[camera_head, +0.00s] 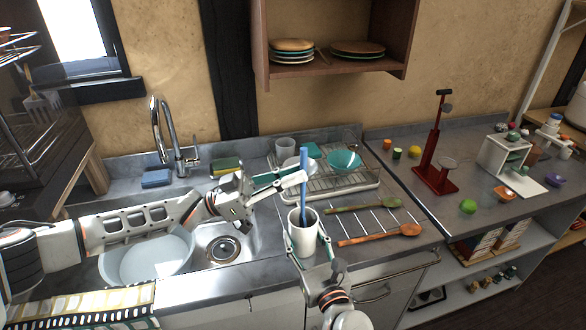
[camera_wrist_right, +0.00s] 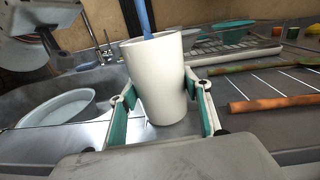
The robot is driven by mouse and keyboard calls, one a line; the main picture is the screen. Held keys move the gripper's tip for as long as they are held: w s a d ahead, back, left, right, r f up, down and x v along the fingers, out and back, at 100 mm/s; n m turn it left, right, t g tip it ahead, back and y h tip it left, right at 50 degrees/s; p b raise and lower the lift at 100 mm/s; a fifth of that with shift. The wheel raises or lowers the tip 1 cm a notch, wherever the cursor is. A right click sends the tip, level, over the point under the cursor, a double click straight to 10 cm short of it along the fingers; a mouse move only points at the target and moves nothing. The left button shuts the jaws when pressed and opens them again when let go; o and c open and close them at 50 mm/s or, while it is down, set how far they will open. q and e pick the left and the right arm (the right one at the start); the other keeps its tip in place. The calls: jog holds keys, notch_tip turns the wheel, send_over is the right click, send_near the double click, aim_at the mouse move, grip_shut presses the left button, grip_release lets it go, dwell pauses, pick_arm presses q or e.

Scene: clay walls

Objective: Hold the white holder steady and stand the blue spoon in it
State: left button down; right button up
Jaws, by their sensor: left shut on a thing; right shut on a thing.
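The white holder (camera_head: 303,245) stands upright on the counter by the sink's right side; it also shows in the right wrist view (camera_wrist_right: 158,88). My right gripper (camera_head: 308,250) is shut around the holder, one finger on each side of it, as the right wrist view (camera_wrist_right: 160,105) shows. The blue spoon (camera_head: 304,156) is nearly upright, its lower part inside the holder's mouth. Its lower end is hidden by the holder wall. My left gripper (camera_head: 301,174) comes from the left and is shut on the spoon above the rim. The spoon also shows in the right wrist view (camera_wrist_right: 145,18).
A dish rack (camera_head: 345,186) with a teal bowl (camera_head: 344,160) stands behind. The sink with a white basin (camera_head: 148,262) is left. A red stand (camera_head: 434,180) is farther right.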

pick_arm(q)
jog(key=shift+f, duration=0.1)
jog(key=c, duration=2)
grip_release()
jog(key=v, duration=1.2)
pick_arm(e)
jog(key=o, duration=1.5)
